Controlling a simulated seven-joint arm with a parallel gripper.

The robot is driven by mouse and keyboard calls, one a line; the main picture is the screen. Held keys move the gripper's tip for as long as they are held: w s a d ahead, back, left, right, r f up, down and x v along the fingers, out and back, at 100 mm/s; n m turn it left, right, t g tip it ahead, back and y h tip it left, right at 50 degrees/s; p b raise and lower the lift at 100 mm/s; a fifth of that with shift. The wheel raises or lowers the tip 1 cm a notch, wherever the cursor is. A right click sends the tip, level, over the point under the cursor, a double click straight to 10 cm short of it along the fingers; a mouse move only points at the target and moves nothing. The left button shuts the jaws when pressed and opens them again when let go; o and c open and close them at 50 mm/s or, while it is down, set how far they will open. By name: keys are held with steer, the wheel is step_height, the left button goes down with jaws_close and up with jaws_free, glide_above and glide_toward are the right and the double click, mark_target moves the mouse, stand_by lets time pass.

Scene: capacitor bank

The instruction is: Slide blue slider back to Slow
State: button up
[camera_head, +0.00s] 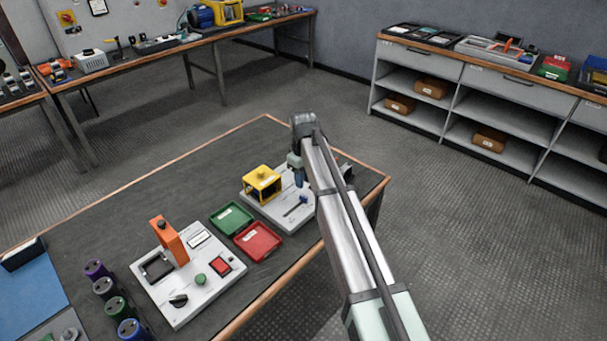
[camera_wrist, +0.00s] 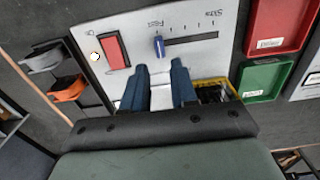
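The white panel (camera_wrist: 200,52) carries a dark slot (camera_wrist: 195,40) with tick marks. The slot's ends are labelled Fast and Slow, and the text is upside down in the wrist view. The blue slider (camera_wrist: 158,46) stands at the Fast end. In the head view, the blue slider (camera_head: 303,199) shows on the panel (camera_head: 275,210), near my gripper. My gripper (camera_wrist: 160,66) has two blue fingers with a clear gap between them. They are open and empty, and the slider appears just beyond the fingertips. I cannot tell the fingertips' height above the panel.
A red switch (camera_wrist: 113,52) is on the same panel. A yellow frame (camera_head: 262,183) stands on the panel's left side in the head view. Green (camera_head: 231,218) and red (camera_head: 257,241) trays lie beside it. Another white panel (camera_head: 190,275) with an orange handle is further left.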

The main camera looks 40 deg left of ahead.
mark_target(303, 197)
steer(key=shift+f, duration=3.45)
steer(key=shift+c, duration=0.2)
jaws_close()
steer(key=shift+s, duration=4.4)
steer(key=shift+o, duration=0.4)
jaws_free()
